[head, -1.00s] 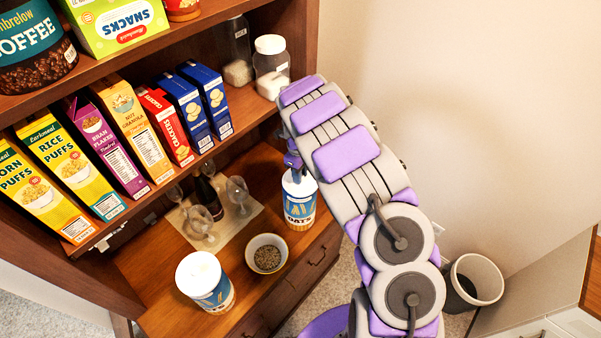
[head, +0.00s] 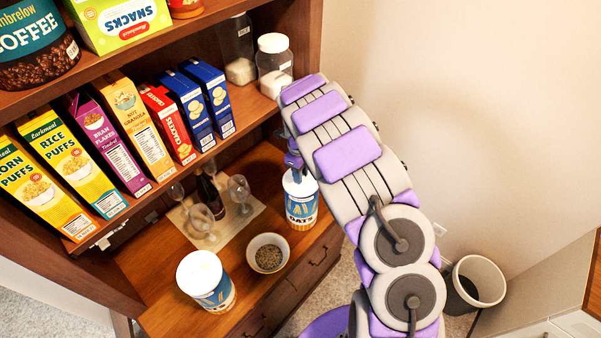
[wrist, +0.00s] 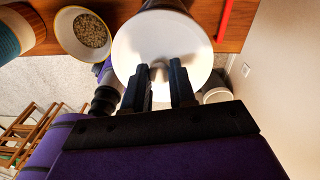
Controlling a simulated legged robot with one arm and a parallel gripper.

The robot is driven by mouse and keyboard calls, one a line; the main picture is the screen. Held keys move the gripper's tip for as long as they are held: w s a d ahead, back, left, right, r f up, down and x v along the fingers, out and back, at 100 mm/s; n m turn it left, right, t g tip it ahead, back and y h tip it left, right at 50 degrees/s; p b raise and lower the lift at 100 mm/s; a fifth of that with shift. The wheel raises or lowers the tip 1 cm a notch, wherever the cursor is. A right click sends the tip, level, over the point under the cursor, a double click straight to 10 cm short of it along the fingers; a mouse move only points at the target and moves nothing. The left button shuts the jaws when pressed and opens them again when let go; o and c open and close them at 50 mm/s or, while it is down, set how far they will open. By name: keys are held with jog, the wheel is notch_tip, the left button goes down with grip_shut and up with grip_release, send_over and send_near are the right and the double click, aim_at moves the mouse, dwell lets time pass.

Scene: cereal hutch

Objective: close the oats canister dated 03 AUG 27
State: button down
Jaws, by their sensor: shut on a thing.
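Two blue-and-white oats canisters stand on the hutch counter. In the head view, the far one (head: 301,205) is under my arm's end, and the near one (head: 207,282) has a white top. I cannot read a date on either. In the wrist view, a round white lid (wrist: 198,45) fills the middle. My gripper (wrist: 160,88) is at its face, its dark fingers on both sides of a small white knob, shut on it. In the head view my gripper (head: 292,160) is mostly hidden behind my arm. Whether the lid is fully seated cannot be seen.
A bowl of seeds or grain (head: 267,253) stands between the canisters. Wine glasses (head: 239,195) and a dark bottle (head: 210,195) stand on a mat behind. Cereal boxes (head: 116,145) and a white-capped jar (head: 274,68) sit on the shelf above. A bin (head: 474,284) stands at right.

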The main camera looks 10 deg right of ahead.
jog(key=c, duration=0.5)
grip_release()
jog(key=shift+r, duration=0.1)
jog(key=shift+r+p, duration=0.5)
jog(key=shift+r, duration=2.45)
grip_shut()
